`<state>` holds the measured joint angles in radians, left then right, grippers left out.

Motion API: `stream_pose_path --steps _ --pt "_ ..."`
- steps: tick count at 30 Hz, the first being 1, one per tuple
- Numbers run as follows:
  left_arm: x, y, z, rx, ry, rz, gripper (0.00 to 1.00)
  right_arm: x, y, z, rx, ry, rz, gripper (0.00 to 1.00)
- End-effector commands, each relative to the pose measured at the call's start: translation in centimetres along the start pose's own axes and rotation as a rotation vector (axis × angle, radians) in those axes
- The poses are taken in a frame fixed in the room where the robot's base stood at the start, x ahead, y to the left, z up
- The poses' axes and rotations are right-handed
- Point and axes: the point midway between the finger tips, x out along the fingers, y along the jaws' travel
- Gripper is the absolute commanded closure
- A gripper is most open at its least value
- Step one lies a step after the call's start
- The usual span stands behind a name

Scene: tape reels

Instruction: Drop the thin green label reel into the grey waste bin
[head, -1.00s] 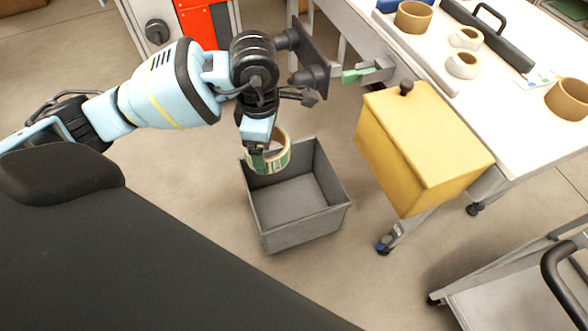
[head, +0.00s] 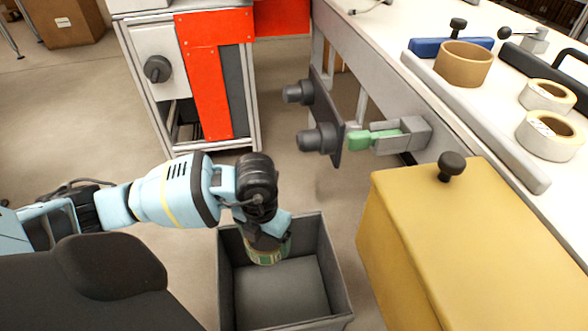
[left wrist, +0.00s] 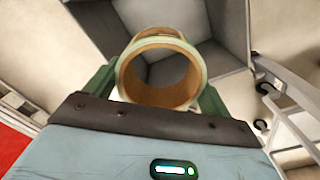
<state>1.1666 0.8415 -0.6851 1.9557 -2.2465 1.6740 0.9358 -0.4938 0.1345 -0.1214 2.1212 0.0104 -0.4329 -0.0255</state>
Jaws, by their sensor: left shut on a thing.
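The thin green label reel (head: 268,254) is a ring with a green outside and a brown core. My left gripper (head: 266,246) is shut on it and holds it at the mouth of the grey waste bin (head: 342,270), near its far left part. In the left wrist view the reel (left wrist: 158,82) sits between the two green fingers of the left gripper (left wrist: 158,88), with the bin (left wrist: 220,66) behind and below it. The bin is empty where its floor shows. My right gripper is not in view.
A yellow box with a black knob (head: 460,240) stands right of the bin. A white table (head: 480,140) behind it carries a brown tape reel (head: 464,64) and pale reels (head: 550,135). A red and grey cabinet (head: 205,75) stands at the back.

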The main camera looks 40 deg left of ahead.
Motion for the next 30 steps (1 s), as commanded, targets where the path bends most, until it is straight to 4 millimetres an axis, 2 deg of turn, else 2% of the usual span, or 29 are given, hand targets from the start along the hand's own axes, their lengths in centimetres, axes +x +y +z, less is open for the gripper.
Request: stream_pose_path --steps 1,4,16,30 --pt "1.1 0.0 0.0 0.000 0.001 0.000 0.41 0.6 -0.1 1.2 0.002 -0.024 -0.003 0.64" --pt "1.6 0.0 0.0 0.000 -0.002 0.000 0.41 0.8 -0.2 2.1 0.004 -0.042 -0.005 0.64" --pt "2.3 0.0 0.0 0.002 -0.002 0.000 0.41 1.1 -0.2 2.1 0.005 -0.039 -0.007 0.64" --pt "7.1 0.0 0.0 0.001 0.001 0.000 0.41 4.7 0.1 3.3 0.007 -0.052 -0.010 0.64"
